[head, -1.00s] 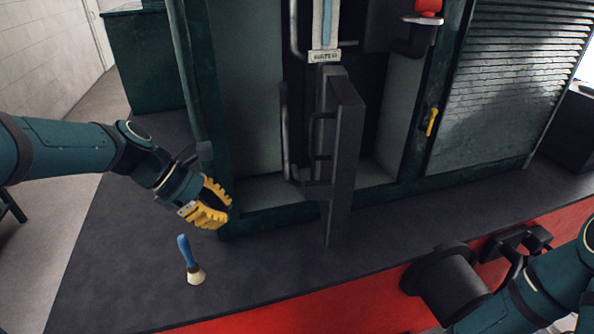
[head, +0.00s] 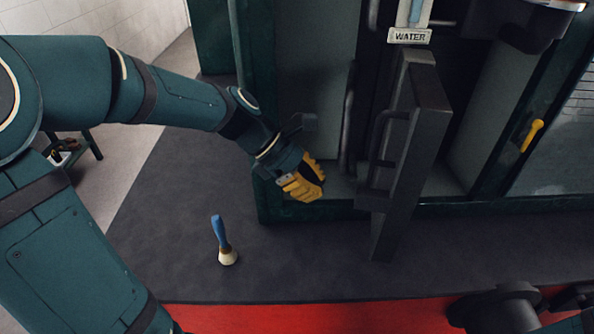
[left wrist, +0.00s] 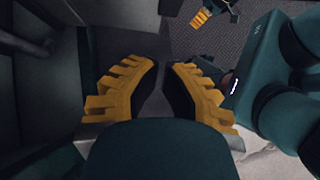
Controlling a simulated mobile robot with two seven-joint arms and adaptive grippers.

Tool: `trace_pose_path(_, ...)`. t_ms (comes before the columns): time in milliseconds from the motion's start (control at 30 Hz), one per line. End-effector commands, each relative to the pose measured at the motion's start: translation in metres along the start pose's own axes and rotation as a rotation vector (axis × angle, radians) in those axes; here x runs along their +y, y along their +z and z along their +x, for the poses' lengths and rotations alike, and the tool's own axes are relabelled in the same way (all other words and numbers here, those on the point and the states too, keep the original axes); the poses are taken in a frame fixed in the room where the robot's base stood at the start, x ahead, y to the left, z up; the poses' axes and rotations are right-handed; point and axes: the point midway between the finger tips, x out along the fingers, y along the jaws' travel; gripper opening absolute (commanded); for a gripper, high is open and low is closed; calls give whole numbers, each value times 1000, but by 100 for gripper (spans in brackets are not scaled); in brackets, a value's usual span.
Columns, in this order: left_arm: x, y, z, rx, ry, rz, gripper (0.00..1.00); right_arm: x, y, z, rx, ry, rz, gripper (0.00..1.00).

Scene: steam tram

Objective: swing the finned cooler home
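The finned cooler appears to be the dark upright slab (head: 415,150) with bar handles on its left side. It stands swung out of the open cabinet, edge towards me; its fins cannot be made out. My left gripper (head: 314,180), with yellow ribbed fingers, is at the cabinet's lower front sill, left of the slab and apart from it. In the left wrist view its fingers (left wrist: 162,80) are spread with nothing between them. A small yellow-fingered gripper, apparently my right one (left wrist: 200,18), shows at the top of that view, too small to read.
The green-framed cabinet (head: 262,120) has a WATER label (head: 409,36) above the slab and a yellow handle (head: 531,136) on its right. A blue-handled brush (head: 220,232) stands on the dark floor. A red strip (head: 330,315) runs along the front.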

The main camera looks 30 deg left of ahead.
Motion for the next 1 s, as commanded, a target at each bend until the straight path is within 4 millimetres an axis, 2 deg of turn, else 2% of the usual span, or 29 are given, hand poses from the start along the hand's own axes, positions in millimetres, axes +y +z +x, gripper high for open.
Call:
trace_pose_path(33,-1,-1,12,-1,-6,0,0,1,0,4,0,1,0,43)
trace_pose_path(100,-1,-1,24,0,-4,1,0,2,1,6,0,1,0,43)
trace_pose_path(300,0,21,40,-1,-2,2,0,1,0,4,0,1,0,43)
trace_pose_path(1000,-1,32,50,0,1,-2,0,1,0,3,0,1,0,43)
